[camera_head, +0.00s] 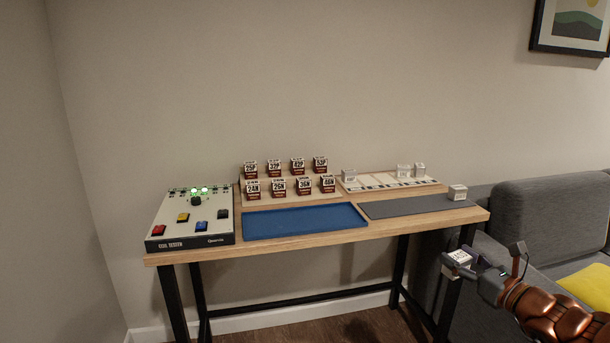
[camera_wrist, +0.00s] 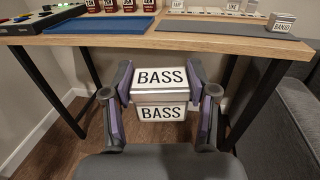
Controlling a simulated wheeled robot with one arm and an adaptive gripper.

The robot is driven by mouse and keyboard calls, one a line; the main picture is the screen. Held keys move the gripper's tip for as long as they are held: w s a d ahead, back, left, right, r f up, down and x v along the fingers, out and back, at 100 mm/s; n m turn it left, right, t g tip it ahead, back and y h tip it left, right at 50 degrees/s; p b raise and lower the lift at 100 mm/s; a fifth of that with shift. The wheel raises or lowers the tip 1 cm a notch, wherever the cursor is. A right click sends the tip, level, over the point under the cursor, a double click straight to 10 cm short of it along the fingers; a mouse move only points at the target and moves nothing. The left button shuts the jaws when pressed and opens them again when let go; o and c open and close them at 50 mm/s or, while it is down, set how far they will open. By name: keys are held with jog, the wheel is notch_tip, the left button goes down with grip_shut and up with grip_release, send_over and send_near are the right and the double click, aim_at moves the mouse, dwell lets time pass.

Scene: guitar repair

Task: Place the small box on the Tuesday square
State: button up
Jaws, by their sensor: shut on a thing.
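My gripper (camera_head: 465,266) is shut on a small white box (camera_head: 458,257) in front of the table's right end, below the tabletop's height in the picture. In the wrist view the box (camera_wrist: 160,96) reads BASS on its top and front, between the two fingers of my gripper (camera_wrist: 160,82). A pale board with a row of squares (camera_head: 380,182) lies at the back right of the table. Small boxes stand on it, one at its left end (camera_head: 349,174) and two toward the right (camera_head: 403,170). The day names are too small to read, so I cannot tell which square is Tuesday.
A box marked BANJO (camera_wrist: 283,23) stands at the right end of the grey mat (camera_head: 405,207); the rest of the mat is clear. A blue tray (camera_head: 303,221), a coil tester (camera_head: 190,225) and several labelled boxes (camera_head: 304,184) are further left. A grey sofa (camera_head: 550,220) stands right of the table.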

jog(key=w+a+f+n+g+y, duration=0.2)
jog(key=a+f+n+g+y, duration=0.15)
jog(key=a, duration=0.45)
jog(key=w+a+f+n+g+y, duration=0.25)
jog(key=a+f+y, duration=0.2)
jog(key=a, duration=0.35)
notch_tip(320, 180, up, 15)
jog(key=p, duration=2.3)
jog(key=shift+s+h+p, duration=0.25)
jog(key=shift+h+p, duration=0.15)
jog(key=shift+a, duration=0.1)
jog(key=shift+w, duration=0.1)
